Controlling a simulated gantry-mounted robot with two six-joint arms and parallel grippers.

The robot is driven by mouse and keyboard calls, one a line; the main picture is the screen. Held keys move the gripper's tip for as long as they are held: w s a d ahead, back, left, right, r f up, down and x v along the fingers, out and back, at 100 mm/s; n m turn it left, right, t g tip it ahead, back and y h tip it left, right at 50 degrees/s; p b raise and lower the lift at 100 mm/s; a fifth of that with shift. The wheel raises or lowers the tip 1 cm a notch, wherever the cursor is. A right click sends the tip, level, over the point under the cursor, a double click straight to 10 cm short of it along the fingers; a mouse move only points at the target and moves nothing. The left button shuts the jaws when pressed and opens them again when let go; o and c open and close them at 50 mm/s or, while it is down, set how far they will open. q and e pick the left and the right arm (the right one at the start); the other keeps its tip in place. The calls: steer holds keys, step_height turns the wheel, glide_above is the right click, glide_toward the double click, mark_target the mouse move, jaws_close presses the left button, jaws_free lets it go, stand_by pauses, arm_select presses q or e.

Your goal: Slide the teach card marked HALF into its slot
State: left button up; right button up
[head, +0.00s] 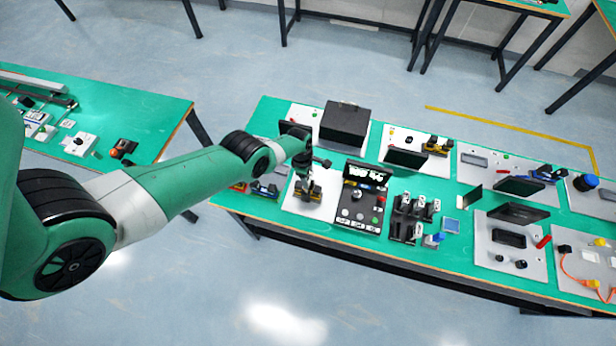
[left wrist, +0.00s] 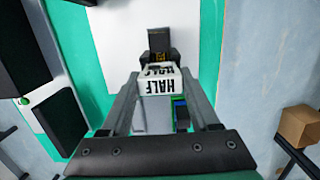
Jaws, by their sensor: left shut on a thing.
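The white card marked HALF (left wrist: 157,86) is between the fingertips of my left gripper (left wrist: 158,80) in the left wrist view. That gripper is shut on it. The lettering appears upside down there. A black holder with a yellow marking (left wrist: 158,42) stands on the white plate just beyond the card. I cannot tell whether the card touches the holder or is in its slot. In the head view my left gripper (head: 307,180) is low over the white plate (head: 294,204), at the small yellow and black holder (head: 316,192). The card is too small to make out there. My right gripper is out of view.
A black console with a lit display (head: 364,174) and buttons stands right of the plate. A large black box (head: 346,122) is behind it. Small blue and dark items (head: 265,190) lie to the left. The table's front edge is close.

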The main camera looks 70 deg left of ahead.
arm_select(q)
steer(key=shift+f+b, duration=1.7)
steer(key=shift+f, duration=0.15)
steer(key=shift+f, duration=0.1)
steer(key=o, duration=1.4)
steer(key=shift+o, duration=0.2)
step_height(320, 180, up, 12)
steer(key=s+p, duration=0.1)
steer(key=p, duration=1.1)
steer(key=shift+a+f, duration=0.15)
steer(key=shift+a, duration=0.3)
steer(key=shift+s, duration=0.1)
